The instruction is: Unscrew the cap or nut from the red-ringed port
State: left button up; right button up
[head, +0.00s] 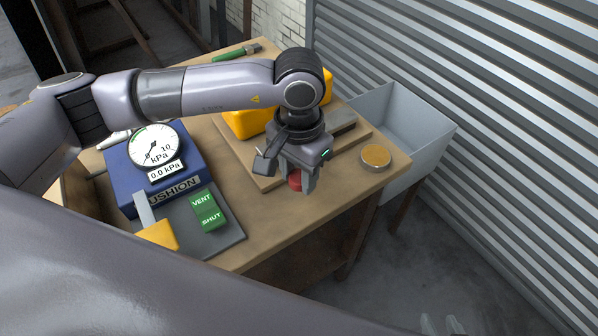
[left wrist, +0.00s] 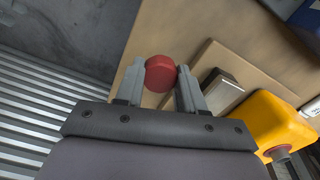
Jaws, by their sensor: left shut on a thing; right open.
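My left gripper (head: 303,185) is shut on a round red cap-like piece (head: 295,180), near the front edge of the wooden board. In the left wrist view the red piece (left wrist: 160,73) sits between the two fingertips (left wrist: 160,80), with bare wood behind it. I cannot tell whether it still touches anything beneath. My right gripper (head: 442,325) is open and empty at the bottom edge.
A blue gauge box (head: 120,178) reading 0.0 kPa and a green VENT/SHUT block (head: 208,211) stand at left. A brass-coloured disc (head: 376,156) lies near the right table edge. A grey bin (head: 430,125) stands beyond. The front of the table (head: 270,225) is clear.

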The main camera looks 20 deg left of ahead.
aim_at(298, 205)
pick_arm(q)
jog(key=shift+f+b, duration=0.2)
jog(key=shift+b, duration=0.2)
notch_tip(298, 205, down, 4)
jog(key=m+b, duration=0.1)
jog(key=b, duration=0.4)
jog(key=shift+r, duration=0.25)
jog(key=shift+f+b, duration=0.45)
jog(key=shift+f, duration=0.1)
jog(key=shift+f, duration=0.1)
jog(key=shift+f+b, duration=0.65)
jog(key=shift+b, duration=0.45)
